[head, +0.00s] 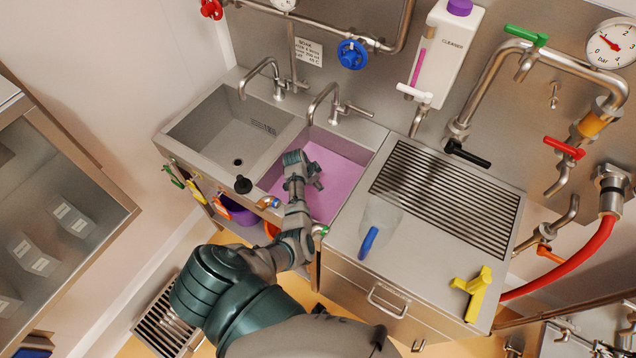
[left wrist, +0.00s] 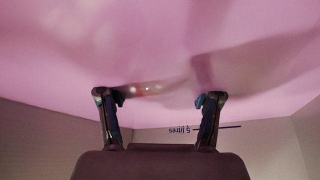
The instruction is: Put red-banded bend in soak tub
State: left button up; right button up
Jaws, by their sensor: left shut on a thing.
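The soak tub (head: 345,140) is the right-hand basin, filled with pink liquid. My left gripper (head: 308,171) is inside it, low over the pink liquid. In the left wrist view, my left gripper's fingers (left wrist: 157,98) stand apart, shut on a shiny, blurred piece with a reddish patch, which I take for the red-banded bend (left wrist: 146,90). The bend lies against the pink surface, and I cannot tell how deep it is. The head view hides the bend behind my gripper. My right gripper is not in view.
An empty basin (head: 225,135) adjoins on the left. A copper-coloured bend with a blue band (head: 267,203) and a black knob-like piece (head: 243,184) are at the front rim. Taps (head: 322,102) rise behind. A grated drainer (head: 440,190) and a clear vessel (head: 380,218) are right.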

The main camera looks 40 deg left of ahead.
pick_arm(q)
jog(key=shift+d, duration=0.15)
jog(key=o, duration=1.1)
jog(key=shift+d, duration=0.1)
jog(key=shift+c, duration=0.2)
jog(key=shift+o, duration=0.9)
jog(key=shift+d, duration=0.1)
jog(key=shift+r, duration=0.1)
jog(key=shift+s+r, duration=0.1)
jog(key=p+v, duration=0.1)
jog(key=v, duration=1)
jog(key=shift+r+p, duration=0.35)
jog(key=shift+p, duration=0.05)
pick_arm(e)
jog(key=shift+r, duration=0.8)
pick_arm(q)
jog(key=shift+s+a, duration=0.1)
jog(key=shift+a, duration=0.15)
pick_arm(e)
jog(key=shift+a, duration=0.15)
